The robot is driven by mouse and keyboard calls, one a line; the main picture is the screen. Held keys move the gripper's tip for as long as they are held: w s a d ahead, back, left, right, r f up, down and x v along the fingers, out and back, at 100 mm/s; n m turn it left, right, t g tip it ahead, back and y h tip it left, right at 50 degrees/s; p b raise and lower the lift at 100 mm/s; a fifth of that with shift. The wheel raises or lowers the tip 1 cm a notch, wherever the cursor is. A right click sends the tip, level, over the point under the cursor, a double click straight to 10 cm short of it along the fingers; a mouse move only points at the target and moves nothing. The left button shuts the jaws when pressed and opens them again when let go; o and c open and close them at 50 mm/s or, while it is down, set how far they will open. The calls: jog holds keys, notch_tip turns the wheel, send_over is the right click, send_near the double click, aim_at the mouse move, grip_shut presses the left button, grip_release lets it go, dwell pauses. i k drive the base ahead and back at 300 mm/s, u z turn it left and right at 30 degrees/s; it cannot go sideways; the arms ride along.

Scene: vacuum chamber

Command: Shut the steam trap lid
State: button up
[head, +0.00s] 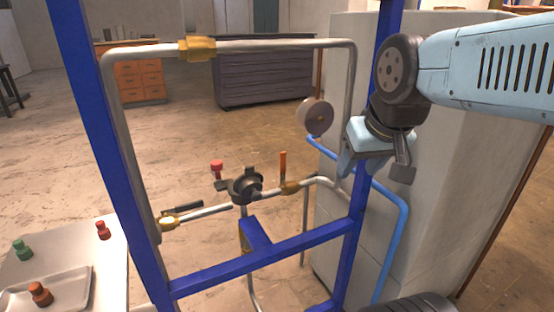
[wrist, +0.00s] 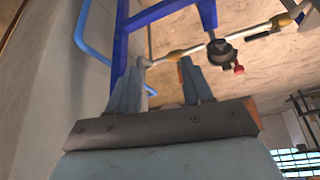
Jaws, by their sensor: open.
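A dark round fitting (head: 245,185) sits on the lower pipe run inside the blue frame; it looks like the steam trap. I cannot clearly tell its lid from its body or how far the lid stands open. A red knob (head: 217,168) stands just behind its left side. In the wrist view the dark fitting (wrist: 221,50) and red knob (wrist: 238,69) lie beyond my fingers, to the upper right. My gripper (head: 375,172) is at the right blue post, right of and above the fitting, apart from it. In the wrist view my gripper (wrist: 160,78) is open and empty.
The blue frame (head: 265,258) surrounds the pipes. A brass valve with a dark handle (head: 180,212), an orange-handled valve (head: 287,180) and a round gauge (head: 315,117) are near. A blue pipe (head: 395,230) and pale cabinet (head: 335,240) stand right. A table (head: 110,270) stands left.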

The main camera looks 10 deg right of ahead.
aim_at(248, 185)
jog(key=k, duration=1.25)
jog(key=z, duration=0.35)
jog(key=i, duration=0.85)
jog(key=u, duration=0.35)
